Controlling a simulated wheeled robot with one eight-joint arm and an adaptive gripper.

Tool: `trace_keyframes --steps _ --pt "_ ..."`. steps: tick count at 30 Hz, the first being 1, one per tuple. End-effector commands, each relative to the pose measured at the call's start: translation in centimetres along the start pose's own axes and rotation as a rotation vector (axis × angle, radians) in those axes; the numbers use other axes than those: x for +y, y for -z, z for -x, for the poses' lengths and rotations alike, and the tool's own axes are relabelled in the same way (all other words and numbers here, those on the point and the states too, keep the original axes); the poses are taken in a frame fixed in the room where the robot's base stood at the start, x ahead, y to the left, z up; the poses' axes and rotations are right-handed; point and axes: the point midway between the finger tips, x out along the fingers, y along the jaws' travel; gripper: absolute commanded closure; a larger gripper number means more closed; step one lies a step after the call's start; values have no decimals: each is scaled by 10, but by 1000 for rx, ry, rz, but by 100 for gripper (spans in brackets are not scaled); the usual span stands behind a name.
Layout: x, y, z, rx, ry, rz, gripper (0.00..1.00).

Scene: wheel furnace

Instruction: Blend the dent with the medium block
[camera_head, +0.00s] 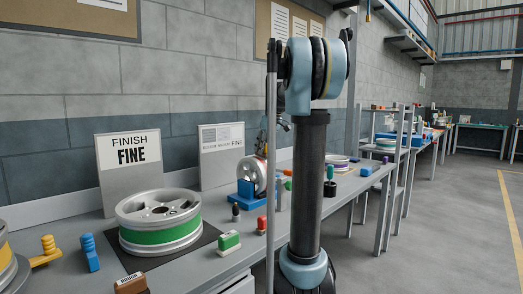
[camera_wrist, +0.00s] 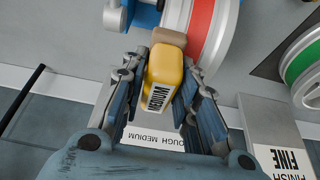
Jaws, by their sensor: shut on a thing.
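My gripper (camera_wrist: 161,78) is shut on the yellow medium block (camera_wrist: 166,66), with its MEDIUM label facing the wrist camera. The block's tan end (camera_wrist: 170,38) lies right beside the rim of a wheel with a red band (camera_wrist: 202,20). I cannot tell whether it touches the rim. The wheel also shows in the head view (camera_head: 253,174), upright by a blue stand (camera_head: 246,192) and partly behind my arm. I cannot make out the dent; the block and fingers cover part of the rim. In the head view my gripper cannot be made out clearly.
A green-banded wheel (camera_head: 160,238) lies flat on a dark mat before a FINE sign (camera_head: 129,167). A green block (camera_head: 228,243), a brown ROUGH block (camera_head: 131,284) and a blue piece (camera_head: 89,252) stand on the bench. The aisle at right is clear.

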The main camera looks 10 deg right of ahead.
Motion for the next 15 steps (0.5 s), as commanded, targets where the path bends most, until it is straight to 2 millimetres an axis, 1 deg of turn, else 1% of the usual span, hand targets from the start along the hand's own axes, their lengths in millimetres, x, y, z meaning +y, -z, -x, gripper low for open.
trace_keyframes --steps 5,15 --pt "0 4 -2 0 1 1 96" --pt "0 19 -8 1 1 0 96"
